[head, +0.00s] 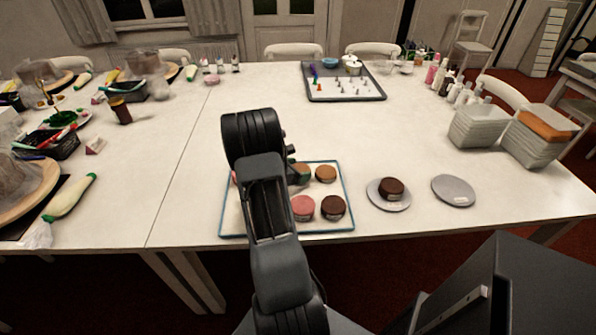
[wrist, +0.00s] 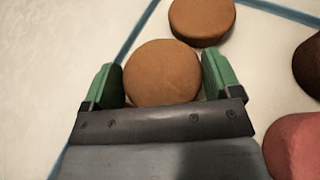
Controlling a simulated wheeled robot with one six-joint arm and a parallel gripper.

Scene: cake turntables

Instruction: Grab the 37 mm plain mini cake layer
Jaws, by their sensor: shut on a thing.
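A tan, plain-looking round cake layer (wrist: 162,78) sits between the two green fingers of my gripper (wrist: 160,68) in the wrist view. The gripper is shut on it, with a finger at each side. Its lower edge is hidden by the gripper body. A second tan layer (wrist: 201,20) lies just beyond it, and it shows in the head view (head: 325,173) on the tray. No size marking is readable on either. In the head view my arm hides most of the gripper and the held layer.
The blue-edged tray (head: 345,190) also holds a pink layer (head: 303,208) and a dark brown layer (head: 333,208). Right of it, a grey plate (head: 375,202) carries a dark cake (head: 391,188), and another plate (head: 453,190) is empty.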

